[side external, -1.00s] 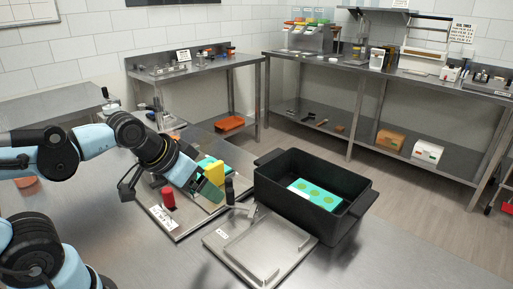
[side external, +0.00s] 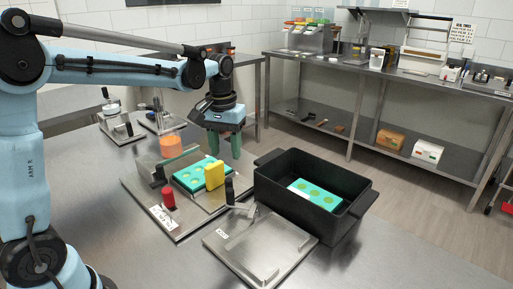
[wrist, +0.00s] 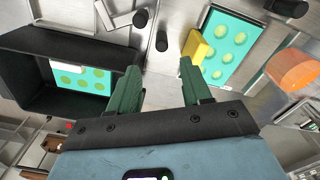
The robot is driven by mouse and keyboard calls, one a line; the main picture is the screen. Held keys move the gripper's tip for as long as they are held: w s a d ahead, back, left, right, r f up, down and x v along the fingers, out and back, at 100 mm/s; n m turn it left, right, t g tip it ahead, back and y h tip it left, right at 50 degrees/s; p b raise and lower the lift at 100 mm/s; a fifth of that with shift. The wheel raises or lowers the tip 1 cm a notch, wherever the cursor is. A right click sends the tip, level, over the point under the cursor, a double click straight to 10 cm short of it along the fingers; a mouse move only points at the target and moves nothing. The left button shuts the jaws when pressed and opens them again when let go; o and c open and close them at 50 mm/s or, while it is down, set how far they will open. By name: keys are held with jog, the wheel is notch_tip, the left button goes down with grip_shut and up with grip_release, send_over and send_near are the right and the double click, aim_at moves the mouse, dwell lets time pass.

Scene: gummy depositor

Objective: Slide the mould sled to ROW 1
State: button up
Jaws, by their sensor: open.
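The mould sled (side external: 190,179) carries a teal mould with round cavities and an upright yellow block (side external: 214,174) at its right edge. It sits on a steel base plate (side external: 180,232). In the wrist view the teal mould (wrist: 222,62) shows filled-looking cavities, with the yellow block (wrist: 196,46) along its left edge. My gripper (side external: 224,154) points down, open and empty, above and behind the sled, apart from it. In the wrist view its green fingers (wrist: 158,68) are spread, with nothing between them. I cannot read any row marking.
A red knob (side external: 168,197) and a black post (side external: 229,190) stand near the sled. A black bin (side external: 264,190) to the right holds another teal mould (side external: 313,195). A steel plate (side external: 235,262) lies in front. An orange cylinder (side external: 171,146) stands behind the sled.

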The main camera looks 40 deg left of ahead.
aim_at(228, 179)
jog(key=shift+w+a+f, duration=0.25)
jog(key=shift+w+f, duration=0.05)
jog(key=shift+f, duration=0.25)
notch_tip(228, 179, down, 11)
jog(key=shift+f, duration=0.2)
grip_shut()
dwell(0.4)
